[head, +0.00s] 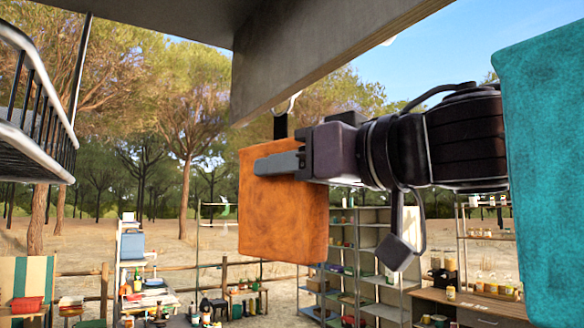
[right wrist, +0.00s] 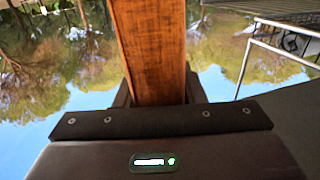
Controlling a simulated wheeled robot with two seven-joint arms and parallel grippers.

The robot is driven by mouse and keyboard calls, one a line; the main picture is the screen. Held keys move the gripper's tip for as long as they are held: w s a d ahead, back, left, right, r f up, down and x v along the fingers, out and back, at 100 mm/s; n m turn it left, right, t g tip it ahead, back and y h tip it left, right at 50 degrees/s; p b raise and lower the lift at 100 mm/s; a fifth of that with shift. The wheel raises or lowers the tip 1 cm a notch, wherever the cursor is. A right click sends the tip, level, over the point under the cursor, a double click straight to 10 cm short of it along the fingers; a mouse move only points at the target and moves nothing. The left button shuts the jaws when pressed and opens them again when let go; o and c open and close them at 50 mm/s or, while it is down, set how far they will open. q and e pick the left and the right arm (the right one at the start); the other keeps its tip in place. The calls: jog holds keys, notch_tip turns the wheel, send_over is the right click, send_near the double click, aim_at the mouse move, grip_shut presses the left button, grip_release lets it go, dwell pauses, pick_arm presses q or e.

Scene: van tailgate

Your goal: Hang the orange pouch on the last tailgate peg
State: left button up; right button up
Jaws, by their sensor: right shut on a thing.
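The orange pouch (head: 282,218) hangs upright in the middle of the head view, below the grey tailgate beam (head: 330,65). My right gripper (head: 278,163) reaches in from the right and is shut on the pouch near its upper part. In the right wrist view the pouch (right wrist: 150,50) shows edge-on between the fingers. A dark strap (head: 280,125) rises from the pouch's top to a pale peg (head: 291,103) under the beam. I cannot tell whether the strap is around the peg or only in line with it. My left gripper is not in view.
A large teal pouch (head: 545,170) fills the right edge, close to my right arm. Another pale peg end (head: 389,42) shows farther right under the beam. A metal rack (head: 35,110) juts in at left. Shelves (head: 365,260) and tables stand far behind.

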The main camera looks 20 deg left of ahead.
dwell(0.4)
jog(key=o, duration=1.1)
jog(key=shift+o, duration=0.2)
